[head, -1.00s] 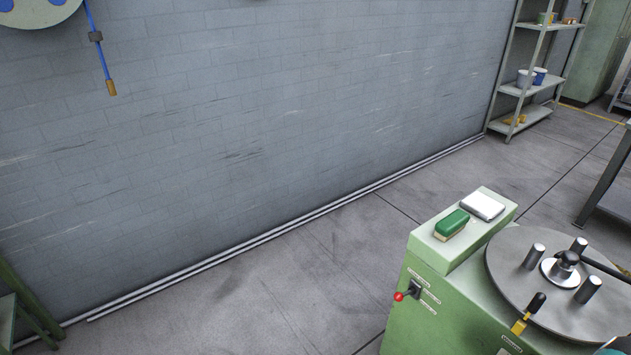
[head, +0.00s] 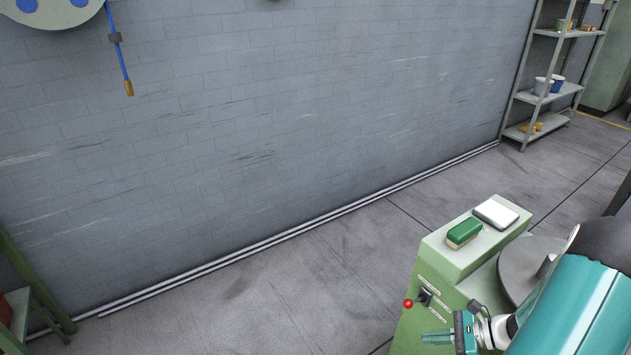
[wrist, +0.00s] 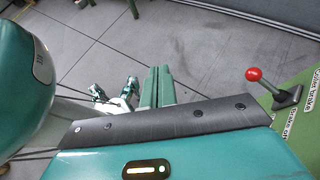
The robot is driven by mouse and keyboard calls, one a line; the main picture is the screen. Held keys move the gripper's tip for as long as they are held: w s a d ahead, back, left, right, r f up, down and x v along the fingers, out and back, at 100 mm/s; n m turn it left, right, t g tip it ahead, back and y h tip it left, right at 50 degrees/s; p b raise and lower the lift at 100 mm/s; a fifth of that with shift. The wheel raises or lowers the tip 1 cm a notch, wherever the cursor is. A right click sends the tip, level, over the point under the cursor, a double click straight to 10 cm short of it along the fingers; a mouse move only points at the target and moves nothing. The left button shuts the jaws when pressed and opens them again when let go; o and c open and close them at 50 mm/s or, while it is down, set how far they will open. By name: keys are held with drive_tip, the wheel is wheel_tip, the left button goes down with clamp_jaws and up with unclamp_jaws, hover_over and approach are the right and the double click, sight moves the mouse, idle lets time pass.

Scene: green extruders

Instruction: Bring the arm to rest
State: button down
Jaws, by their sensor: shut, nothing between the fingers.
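My gripper (head: 428,338) is at the lower right of the head view, in front of the green machine's side and below its red-knobbed lever. Its teal fingers lie together, shut and empty. In the wrist view the fingers (wrist: 158,78) show side by side over the grey floor, partly hidden behind my arm's dark edge. My teal arm is folded close over the machine and covers much of its round plate.
The green machine (head: 405,338) carries a green-and-cream block (head: 464,233) and a white pad (head: 496,214). Its red-knobbed lever (wrist: 254,75) is close to my arm. Shelves (head: 545,95) stand at the back right. Grey floor (head: 290,290) is open left of the machine.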

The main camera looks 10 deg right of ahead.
drive_tip(key=s+a+r+n+h, duration=0.3)
drive_tip(key=a+r+n+h, duration=0.2)
drive_tip(key=a+r+n, duration=0.6)
drive_tip(key=s+a+r+n+h, duration=0.3)
drive_tip(key=a+r+n, duration=0.9)
drive_tip(key=r, duration=0.8)
drive_tip(key=h, duration=0.2)
drive_tip(key=shift+a+r+n+h, duration=0.15)
drive_tip(key=shift+r+n+h, duration=0.05)
drive_tip(key=shift+n+h, duration=0.1)
drive_tip(key=shift+d, duration=0.2)
